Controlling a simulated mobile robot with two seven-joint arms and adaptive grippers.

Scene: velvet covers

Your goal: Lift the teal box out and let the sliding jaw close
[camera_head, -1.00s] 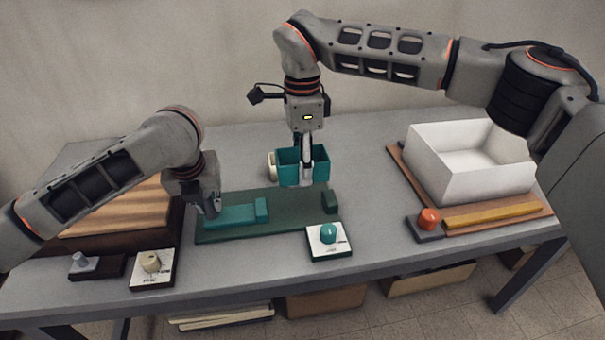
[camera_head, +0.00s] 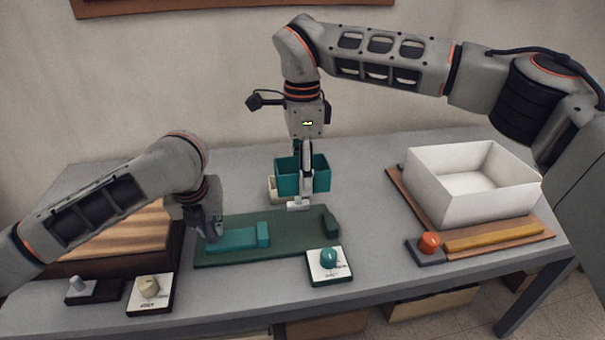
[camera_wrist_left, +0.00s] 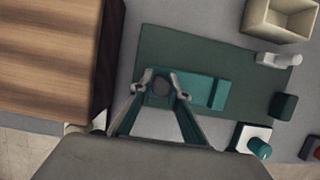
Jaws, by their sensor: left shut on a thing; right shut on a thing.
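My right gripper (camera_head: 305,186) is shut on the open-topped teal box (camera_head: 287,180) and holds it raised above the back of the dark green base (camera_head: 290,238). One finger passes in front of the box; the other is mostly hidden. My left gripper (camera_head: 212,232) is shut on the teal sliding jaw (camera_head: 238,243), gripping it near its left end; in the left wrist view its fingers straddle the jaw (camera_wrist_left: 205,92). The dark green fixed jaw (camera_head: 331,221) stands at the base's right end, apart from the sliding jaw; it also shows in the left wrist view (camera_wrist_left: 283,106).
A cream box (camera_head: 278,194) stands behind the base, partly hidden by the teal box. A white bin (camera_head: 450,205) is at the right. A wooden block (camera_head: 110,230), several knobs and an orange button (camera_head: 429,241) surround the base. A pale piece (camera_head: 298,206) shows below the teal box, ownership unclear.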

